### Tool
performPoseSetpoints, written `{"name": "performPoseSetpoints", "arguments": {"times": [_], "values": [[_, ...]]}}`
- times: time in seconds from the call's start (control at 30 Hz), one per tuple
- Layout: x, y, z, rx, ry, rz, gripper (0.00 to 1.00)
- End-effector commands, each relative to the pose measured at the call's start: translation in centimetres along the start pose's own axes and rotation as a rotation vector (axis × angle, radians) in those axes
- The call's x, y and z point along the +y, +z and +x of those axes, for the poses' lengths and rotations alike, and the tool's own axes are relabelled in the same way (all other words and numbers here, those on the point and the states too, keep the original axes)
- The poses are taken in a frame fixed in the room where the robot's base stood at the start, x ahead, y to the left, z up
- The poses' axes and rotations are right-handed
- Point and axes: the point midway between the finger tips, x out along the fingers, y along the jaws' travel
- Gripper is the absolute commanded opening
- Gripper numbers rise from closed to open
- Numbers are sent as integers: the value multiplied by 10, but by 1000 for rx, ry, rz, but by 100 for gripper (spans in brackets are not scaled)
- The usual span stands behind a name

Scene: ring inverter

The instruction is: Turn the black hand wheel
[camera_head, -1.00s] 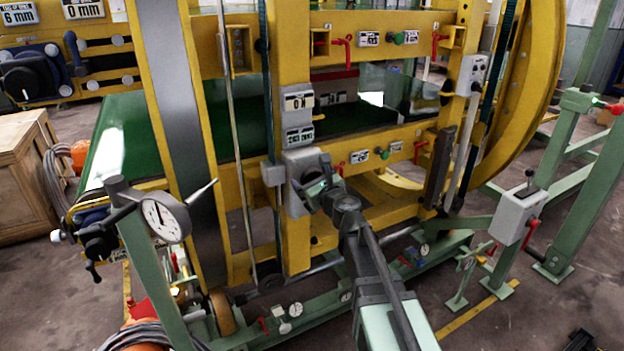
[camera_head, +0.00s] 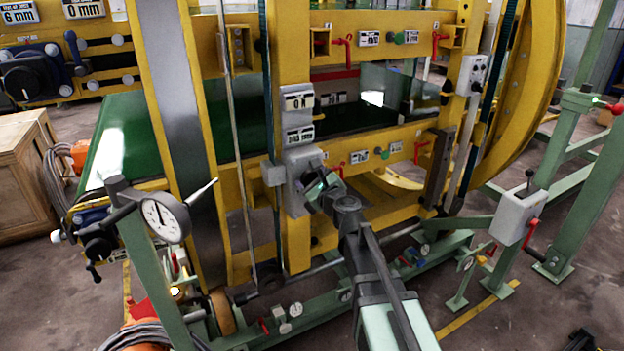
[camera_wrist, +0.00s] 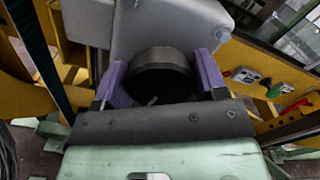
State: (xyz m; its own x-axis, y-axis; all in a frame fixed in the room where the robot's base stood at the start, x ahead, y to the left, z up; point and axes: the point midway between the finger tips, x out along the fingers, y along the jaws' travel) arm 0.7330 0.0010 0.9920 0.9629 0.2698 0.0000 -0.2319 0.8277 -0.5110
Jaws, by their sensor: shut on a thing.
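The black hand wheel (camera_wrist: 158,77) is a dark round knob on the front of a grey box in the wrist view. My gripper (camera_wrist: 162,82) has one purple-padded finger on each side of the wheel and is shut on it. In the head view my gripper (camera_head: 318,191) reaches the grey box (camera_head: 298,170) on the yellow upright. The wheel is mostly hidden there behind the fingers.
Two display plates (camera_head: 299,101) sit on the upright above the box. A round dial gauge (camera_head: 165,217) stands at the left. A red handle (camera_head: 336,168) sits right of my gripper. A grey lever box (camera_head: 520,215) stands further right.

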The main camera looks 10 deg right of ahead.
Motion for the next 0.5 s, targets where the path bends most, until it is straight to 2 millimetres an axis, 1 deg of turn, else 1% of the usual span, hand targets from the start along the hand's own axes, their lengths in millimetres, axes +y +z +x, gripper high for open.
{"name": "performPoseSetpoints", "arguments": {"times": [0.5], "values": [[2,0,0,0,1,-486,42]]}}
